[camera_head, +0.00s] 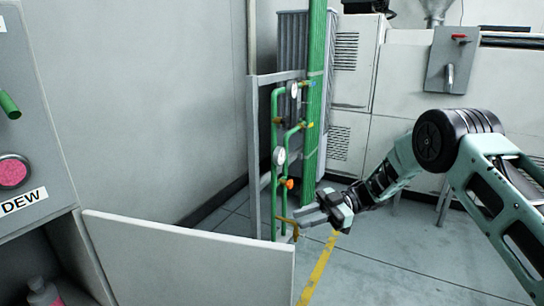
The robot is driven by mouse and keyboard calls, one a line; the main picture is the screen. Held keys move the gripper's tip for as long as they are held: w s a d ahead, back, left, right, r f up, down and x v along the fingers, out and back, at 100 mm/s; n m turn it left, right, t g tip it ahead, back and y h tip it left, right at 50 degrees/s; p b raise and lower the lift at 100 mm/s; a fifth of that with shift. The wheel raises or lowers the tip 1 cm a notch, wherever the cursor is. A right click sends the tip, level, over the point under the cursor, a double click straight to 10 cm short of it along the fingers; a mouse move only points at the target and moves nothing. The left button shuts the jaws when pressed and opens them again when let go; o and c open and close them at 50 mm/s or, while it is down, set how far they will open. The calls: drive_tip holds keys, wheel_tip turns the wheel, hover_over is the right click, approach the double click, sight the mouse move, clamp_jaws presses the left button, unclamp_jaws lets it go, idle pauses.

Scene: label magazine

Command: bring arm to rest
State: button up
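My arm reaches in from the right side of the head view, bent at a black joint. My gripper (303,219) is at its end, low in the middle of the view, pointing left. It overlaps the lower end of the green pipe stand in the picture. I cannot tell whether it touches the pipes. The fingers are small and dark, and their gap is not clear. No held object can be made out.
A pale panel (190,262) stands front left beside a grey machine (30,150). White cabinets (400,80) line the back. Floor (400,265) is clear at front right.

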drive_tip(key=w+d+r+m+t+h, duration=0.3)
drive_tip(key=w+r+m+t, duration=0.55)
drive_tip(key=t, duration=0.45)
drive_tip(key=s+d+r+m+t+h, duration=0.1)
drive_tip(key=s+d+m+t+h, duration=0.25)
drive_tip(key=d+m+h, duration=0.65)
drive_tip(key=s+d+f+m+g+h, duration=0.1)
drive_tip(key=s+d+m+g, duration=0.15)
drive_tip(key=s, duration=0.75)
drive_tip(key=s+d+f+m+g+h, duration=0.1)
drive_tip(key=s+d+f+g, duration=0.15)
drive_tip(key=s, duration=0.65)
drive_tip(key=s+d+f+m+g+h, duration=0.1)
drive_tip(key=s+d+g, duration=0.3)
drive_tip(key=s, duration=0.6)
drive_tip(key=s+a+r+n+g, duration=0.1)
drive_tip(key=s+a+n, duration=0.4)
drive_tip(key=a, duration=0.4)
drive_tip(key=s+a+r+n+g, duration=0.1)
drive_tip(key=s+a+n, duration=0.1)
drive_tip(key=s+a, duration=0.65)
wheel_tip(320, 180, up, 21)
drive_tip(key=w+a+p, duration=0.1)
drive_tip(key=p, duration=1.9)
drive_tip(key=shift+w+y+p, duration=0.15)
drive_tip(key=shift+y+p, duration=0.15)
drive_tip(key=shift+p, duration=0.05)
drive_tip(key=shift+a, duration=0.1)
